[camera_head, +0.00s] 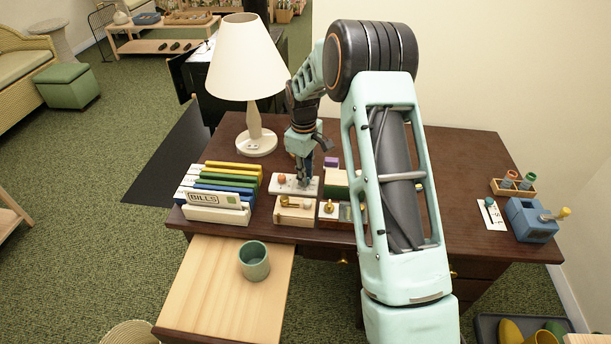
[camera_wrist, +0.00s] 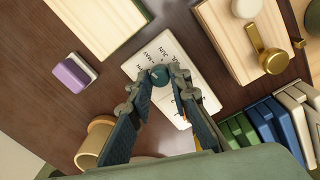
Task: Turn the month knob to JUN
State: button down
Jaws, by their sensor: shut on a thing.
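The month knob (camera_wrist: 160,77) is a small round teal knob on a white plate (camera_wrist: 146,60). Labels printed beside it include JUN and MAY. In the head view the white plate (camera_head: 289,189) lies on the desk, right of the bill folders. My gripper (camera_head: 303,184) reaches down over the plate's right half. In the wrist view my gripper (camera_wrist: 163,76) is shut on the teal knob, with a fingertip on either side. The pointer and the lower labels are covered by my fingers, so I cannot tell the setting.
The BILLS holder (camera_head: 216,210) with coloured folders stands left of the plate. Wooden blocks with brass parts (camera_head: 295,211) lie in front of it. A purple block (camera_head: 331,161) is behind right. A white lamp (camera_head: 253,130) stands behind. A green cup (camera_head: 254,262) sits on the pulled-out board.

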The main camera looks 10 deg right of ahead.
jog(key=m, duration=0.5)
jog(key=shift+m, duration=0.3)
jog(key=m, duration=0.5)
jog(key=shift+m, duration=0.3)
jog(key=c, duration=1.8)
grip_release()
jog(key=shift+o, duration=0.2)
notch_tip(320, 180, up, 12)
jog(key=shift+a, duration=0.3)
